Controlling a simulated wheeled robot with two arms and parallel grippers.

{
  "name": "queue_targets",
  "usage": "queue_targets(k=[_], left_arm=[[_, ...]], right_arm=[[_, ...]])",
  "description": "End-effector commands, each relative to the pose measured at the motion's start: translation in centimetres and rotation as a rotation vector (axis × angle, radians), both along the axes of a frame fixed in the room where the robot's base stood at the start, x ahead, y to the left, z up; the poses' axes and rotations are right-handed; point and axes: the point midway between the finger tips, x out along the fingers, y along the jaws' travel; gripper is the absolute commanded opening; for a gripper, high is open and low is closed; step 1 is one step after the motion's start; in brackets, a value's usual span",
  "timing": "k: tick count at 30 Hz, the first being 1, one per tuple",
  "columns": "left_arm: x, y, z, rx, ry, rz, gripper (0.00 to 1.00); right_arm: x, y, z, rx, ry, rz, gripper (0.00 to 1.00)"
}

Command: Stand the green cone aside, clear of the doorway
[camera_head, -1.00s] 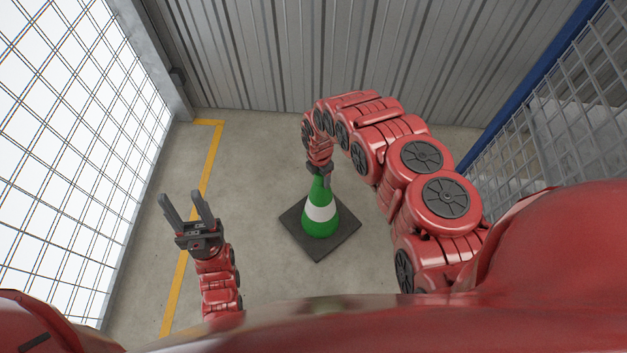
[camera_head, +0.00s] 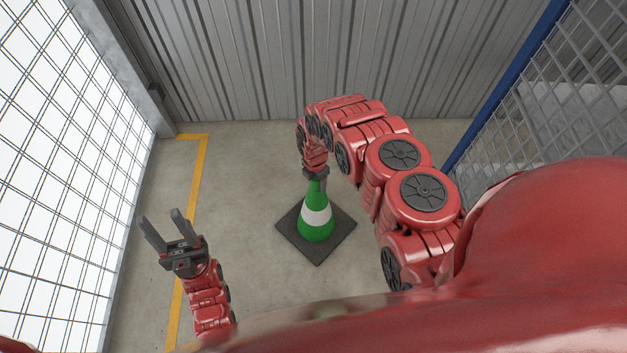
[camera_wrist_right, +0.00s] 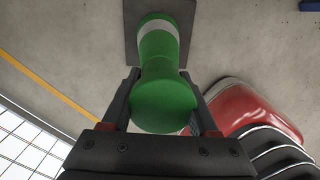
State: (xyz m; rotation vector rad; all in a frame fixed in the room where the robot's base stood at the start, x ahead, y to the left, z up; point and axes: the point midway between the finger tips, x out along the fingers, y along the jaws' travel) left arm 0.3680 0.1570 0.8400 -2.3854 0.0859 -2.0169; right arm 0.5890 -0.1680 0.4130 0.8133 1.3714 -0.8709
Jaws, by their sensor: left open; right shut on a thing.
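The green cone (camera_head: 316,227) has a white band and a dark square base (camera_head: 336,239). It is upright in the head view, near the middle of the picture. I cannot tell whether its base touches the floor. My right gripper (camera_head: 317,178) is shut on the cone's top from above. In the right wrist view the cone's green top (camera_wrist_right: 165,95) sits between the two fingers of this gripper (camera_wrist_right: 164,100), and its base is partly out of frame. My left gripper (camera_head: 163,232) is open and empty, to the left of the cone and apart from it.
A yellow floor line (camera_head: 190,190) runs along the left side. A bright gridded panel (camera_head: 70,150) stands at the left, a ribbed metal wall (camera_head: 300,60) at the back, and a mesh fence with a blue frame (camera_head: 540,110) at the right. Concrete floor (camera_head: 245,180) between is clear.

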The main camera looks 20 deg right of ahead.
Motion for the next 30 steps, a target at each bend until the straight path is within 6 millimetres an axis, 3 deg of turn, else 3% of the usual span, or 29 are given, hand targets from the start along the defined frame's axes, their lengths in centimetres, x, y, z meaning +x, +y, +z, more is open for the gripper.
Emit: queue_targets(k=[2, 3, 7, 20, 25, 30], left_arm=[[0.0, 0.0, 0.0, 0.0, 0.0, 0.0, 0.5], [0.0, 0.0, 0.0, 0.0, 0.0, 0.0, 0.5], [0.0, 0.0, 0.0, 0.0, 0.0, 0.0, 0.5], [0.0, 0.0, 0.2, 0.0, 0.0, 0.0, 0.5], [0.0, 0.0, 0.5, 0.0, 0.0, 0.0, 0.5], [0.0, 0.0, 3.4, 0.0, 0.0, 0.0, 0.5]], right_arm=[[0.1, 0.0, 0.1, -0.001, 0.0, 0.0, 0.0], [0.0, 0.0, 0.0, 0.0, 0.0, 0.0, 0.67], [0.0, 0.0, 0.0, 0.0, 0.001, 0.0, 0.91], [0.1, 0.1, 0.9, 0.001, 0.0, -0.001, 0.91], [0.0, 0.1, 3.5, -0.001, 0.0, -0.001, 0.91], [0.0, 0.2, 8.4, -0.001, 0.002, 0.0, 0.91]])
